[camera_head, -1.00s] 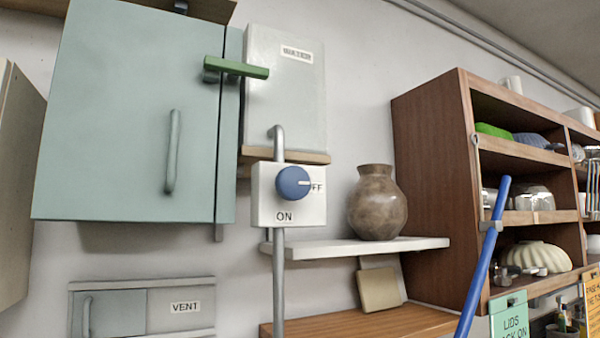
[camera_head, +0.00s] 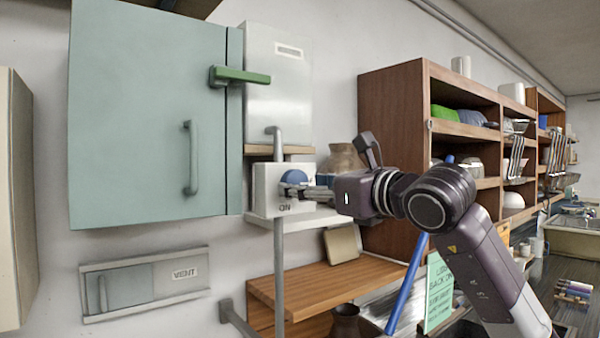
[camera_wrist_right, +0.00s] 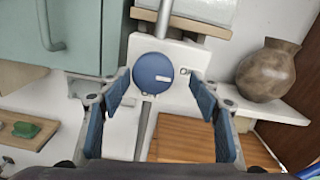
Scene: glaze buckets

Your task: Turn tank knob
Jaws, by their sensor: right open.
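The blue round knob (camera_head: 294,176) sits on a white box (camera_head: 266,188) fixed around a grey pipe. In the right wrist view the knob (camera_wrist_right: 153,73) shows whole, its white mark pointing right towards a partly visible label. The ON label is below the knob in the head view. My right gripper (camera_head: 306,191) reaches in from the right, its fingers in front of the box and partly covering the knob. In the right wrist view the gripper (camera_wrist_right: 160,92) is open, its blue-padded fingers spread left and right of the knob, with nothing held. My left gripper is not in view.
A teal cabinet (camera_head: 150,115) with a green lever (camera_head: 240,76) is at left. A brown vase (camera_wrist_right: 266,70) stands on the white shelf right of the knob. A wooden shelf unit (camera_head: 392,160) and a slanted blue pole (camera_head: 406,285) are further right.

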